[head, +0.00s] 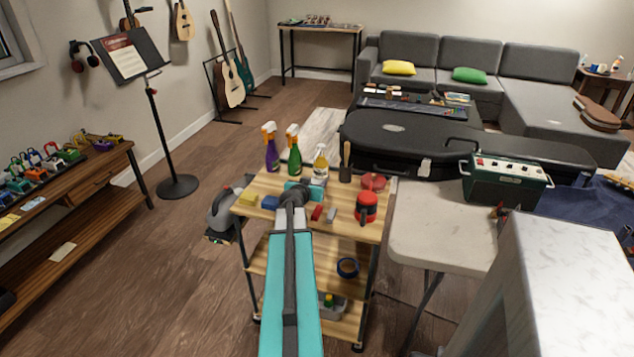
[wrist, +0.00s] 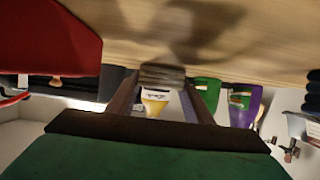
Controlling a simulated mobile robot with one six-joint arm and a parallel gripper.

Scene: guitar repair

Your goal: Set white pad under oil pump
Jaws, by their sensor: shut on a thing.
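In the wrist view my gripper (wrist: 162,88) is shut on a small greyish, layered pad (wrist: 162,75), seen edge-on and in shade; whether it is the white pad I cannot tell for sure. It is close to the wooden cart top (wrist: 230,30); contact is unclear. The red oil pump (head: 366,207), with a dark handle, stands at the right front of the cart top. A large red surface (wrist: 45,45), probably the pump, is close on the left in the wrist view.
A white table (head: 430,240) stands right of the cart.

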